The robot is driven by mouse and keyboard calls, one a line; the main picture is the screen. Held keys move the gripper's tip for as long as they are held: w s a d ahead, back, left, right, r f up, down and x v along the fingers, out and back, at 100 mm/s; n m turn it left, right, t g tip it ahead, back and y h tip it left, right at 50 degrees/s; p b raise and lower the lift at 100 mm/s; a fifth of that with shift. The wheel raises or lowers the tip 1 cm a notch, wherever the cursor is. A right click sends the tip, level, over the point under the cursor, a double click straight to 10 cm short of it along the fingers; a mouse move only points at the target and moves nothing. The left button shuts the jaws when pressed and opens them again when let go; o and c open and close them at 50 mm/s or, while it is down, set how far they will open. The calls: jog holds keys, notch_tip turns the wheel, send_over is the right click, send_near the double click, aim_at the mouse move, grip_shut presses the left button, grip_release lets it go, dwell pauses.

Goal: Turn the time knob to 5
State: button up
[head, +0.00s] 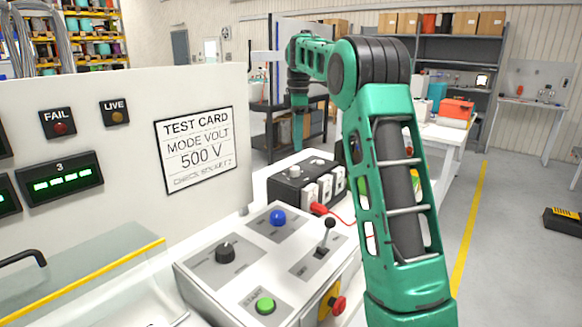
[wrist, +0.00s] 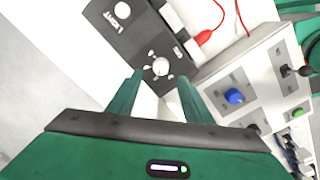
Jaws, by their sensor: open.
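A dark box (head: 299,184) stands on the bench beyond the control panel, with a pale round knob (head: 293,172) on its top. In the wrist view this knob (wrist: 161,67) is white with marks around it, too small to read. My gripper (wrist: 160,76) is open and empty, its two fingertips either side of the knob in the picture. I cannot tell how far above it they are. A second pale round knob (wrist: 122,10) sits on the same box, with a label beside it. Which knob is labelled time is not legible.
A red plug (head: 319,209) with a cable is at the box's front. A white wall with a test card (head: 195,148) stands left.

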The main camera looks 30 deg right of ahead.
aim_at(295, 168)
jog(key=f, duration=0.9)
jog(key=shift+w+a+f, duration=0.15)
jog(key=shift+a+f, duration=0.1)
jog(key=shift+f, duration=0.05)
jog(key=shift+c, duration=0.3)
jog(key=c, duration=1)
